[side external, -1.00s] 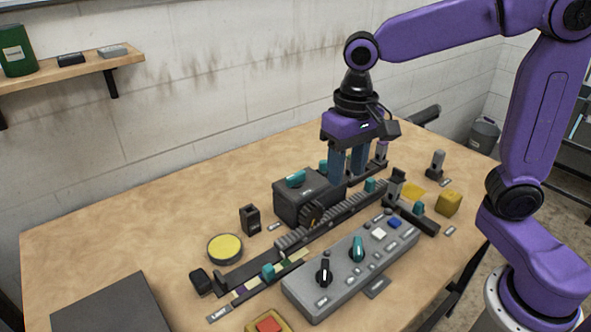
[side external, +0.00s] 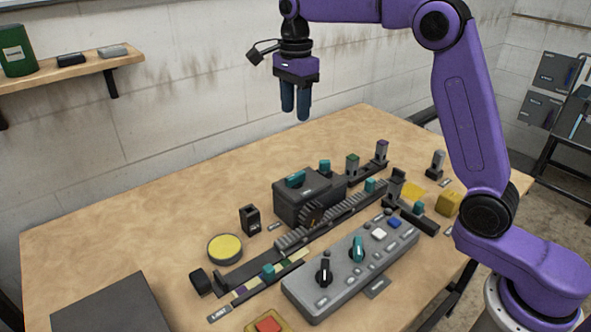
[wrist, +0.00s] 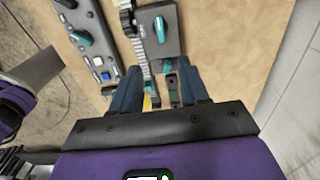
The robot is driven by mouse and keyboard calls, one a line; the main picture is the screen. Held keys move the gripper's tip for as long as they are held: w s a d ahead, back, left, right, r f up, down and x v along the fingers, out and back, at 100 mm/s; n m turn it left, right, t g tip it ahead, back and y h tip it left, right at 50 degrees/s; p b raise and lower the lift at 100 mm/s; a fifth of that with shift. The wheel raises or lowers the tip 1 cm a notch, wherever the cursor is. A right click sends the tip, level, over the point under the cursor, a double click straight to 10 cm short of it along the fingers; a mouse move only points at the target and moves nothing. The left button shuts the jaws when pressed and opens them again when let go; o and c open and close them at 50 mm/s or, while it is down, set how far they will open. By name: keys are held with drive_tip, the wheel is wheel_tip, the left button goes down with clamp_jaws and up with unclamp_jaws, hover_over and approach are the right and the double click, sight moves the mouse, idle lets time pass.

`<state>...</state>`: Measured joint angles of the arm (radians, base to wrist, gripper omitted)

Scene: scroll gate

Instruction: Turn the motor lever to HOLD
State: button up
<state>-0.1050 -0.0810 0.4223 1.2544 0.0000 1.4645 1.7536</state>
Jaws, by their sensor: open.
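A dark grey motor box (side external: 300,203) stands mid-table with a teal lever (side external: 295,179) on top. The lever also shows on the box in the wrist view (wrist: 161,29). The grey control panel (side external: 306,297) in front carries a black knob (side external: 324,271) and a teal knob (side external: 357,249). The labels are too small to read, so I cannot tell which setting any lever points to. My gripper (side external: 295,116) is open and empty, high above the table and apart from everything. It points down, and its two blue fingers also show in the wrist view (wrist: 160,90).
A toothed rack (side external: 335,210) runs beside the box. Two small posts (side external: 352,165) (side external: 381,151) stand behind it. A yellow disc (side external: 225,248), a black holder (side external: 250,219) and a yellow block (side external: 448,203) stand around. The table's back left is clear.

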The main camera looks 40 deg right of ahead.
sight(295, 174)
wheel_tip(295, 174, down, 17)
drive_tip(key=shift+f, duration=0.2)
idle(0.4)
clamp_jaws()
